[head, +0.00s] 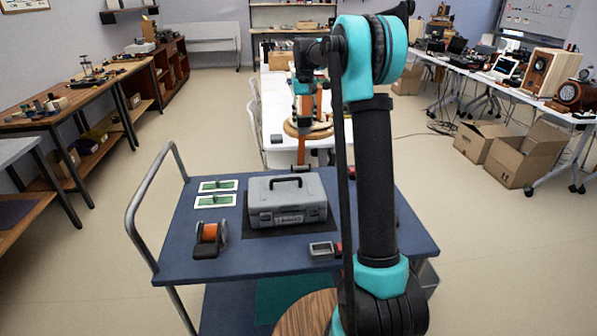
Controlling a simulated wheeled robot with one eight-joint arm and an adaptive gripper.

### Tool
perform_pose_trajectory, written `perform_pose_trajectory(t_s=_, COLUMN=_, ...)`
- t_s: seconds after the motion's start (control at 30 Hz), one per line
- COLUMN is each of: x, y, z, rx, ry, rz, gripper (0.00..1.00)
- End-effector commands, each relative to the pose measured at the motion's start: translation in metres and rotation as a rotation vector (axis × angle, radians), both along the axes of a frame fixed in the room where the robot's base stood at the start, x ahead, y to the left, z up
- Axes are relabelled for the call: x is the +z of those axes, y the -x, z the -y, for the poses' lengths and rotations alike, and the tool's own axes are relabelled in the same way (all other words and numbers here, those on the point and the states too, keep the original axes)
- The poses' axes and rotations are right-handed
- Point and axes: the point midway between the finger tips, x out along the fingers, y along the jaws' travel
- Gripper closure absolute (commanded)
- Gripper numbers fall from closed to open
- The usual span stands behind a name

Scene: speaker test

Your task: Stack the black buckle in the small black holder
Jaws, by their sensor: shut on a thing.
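My arm rises at the right of the head view and reaches forward over the blue cart. My gripper (301,166) is small in the picture, above the back edge of the cart, behind the grey toolbox. It is shut on a small dark thing that seems to be the black buckle; its outline blends with the fingers. A small dark rectangular frame (322,250), open in the middle, lies near the cart's front edge and looks like the small black holder. A red piece shows beside it, partly hidden by my arm. The gripper is well apart from this frame.
The blue cart top (180,262) also bears a grey toolbox (287,203) on a dark mat, two green-and-white cards (216,186), and an orange spool on a black stand (209,238). A metal handle (140,205) rises at the left.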

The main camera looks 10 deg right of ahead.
Motion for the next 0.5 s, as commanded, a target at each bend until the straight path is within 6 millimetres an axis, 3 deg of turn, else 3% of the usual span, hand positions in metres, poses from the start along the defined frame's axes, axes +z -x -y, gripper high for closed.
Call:
perform_pose_trajectory(t_s=0.17, x=-0.03, y=-0.001, z=-0.001, rx=0.005, ry=0.0, rz=0.0, gripper=0.86)
perform_pose_trajectory(t_s=0.5, x=-0.113, y=-0.001, z=-0.001, rx=0.004, ry=0.0, rz=0.0, gripper=0.86)
